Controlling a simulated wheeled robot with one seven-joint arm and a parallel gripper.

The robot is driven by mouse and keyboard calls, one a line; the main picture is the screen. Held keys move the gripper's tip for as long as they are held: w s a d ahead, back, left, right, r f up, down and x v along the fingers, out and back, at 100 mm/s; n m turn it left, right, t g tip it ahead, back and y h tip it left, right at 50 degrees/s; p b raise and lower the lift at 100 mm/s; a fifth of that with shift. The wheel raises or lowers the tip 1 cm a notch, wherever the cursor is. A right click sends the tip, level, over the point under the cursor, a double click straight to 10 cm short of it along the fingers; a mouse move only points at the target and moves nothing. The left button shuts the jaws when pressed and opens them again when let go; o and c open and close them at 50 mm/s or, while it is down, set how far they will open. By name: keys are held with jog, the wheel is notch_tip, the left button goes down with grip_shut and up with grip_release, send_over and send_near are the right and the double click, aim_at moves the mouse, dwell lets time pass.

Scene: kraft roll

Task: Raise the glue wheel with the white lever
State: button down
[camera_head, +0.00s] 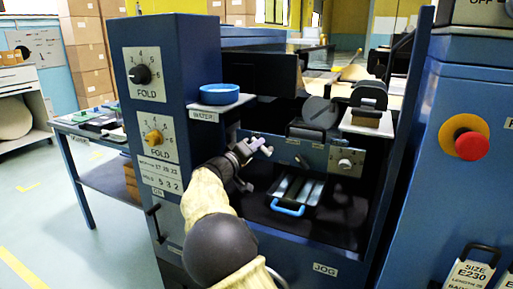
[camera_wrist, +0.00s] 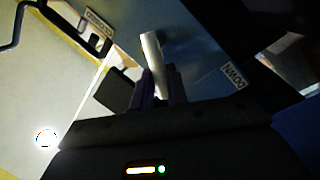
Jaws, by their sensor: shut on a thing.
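The white lever (camera_wrist: 152,50) shows in the wrist view as a pale rod sticking out from a blue panel. My gripper (camera_wrist: 161,84) is shut on it, with one dark finger on each side. In the head view my gripper (camera_head: 262,147) is inside the machine's open bay, at the left of the inner panel, and the lever cannot be made out clearly there. A grey round disc (camera_head: 320,113) stands above that panel. I cannot tell whether it is the glue wheel.
A tray with a blue handle (camera_head: 288,209) lies low in the bay, right of my arm. A blue water dish (camera_head: 219,94) sits on a ledge above. The machine's left column (camera_head: 159,60) carries dials. A red stop button (camera_head: 471,146) is on the right cabinet.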

jog(key=c, duration=1.4)
grip_release()
jog(key=p+v, duration=0.2)
jog(key=v, duration=1.5)
jog(key=shift+a+p, duration=0.2)
jog(key=shift+p, duration=0.1)
jog(key=shift+s+f, duration=0.1)
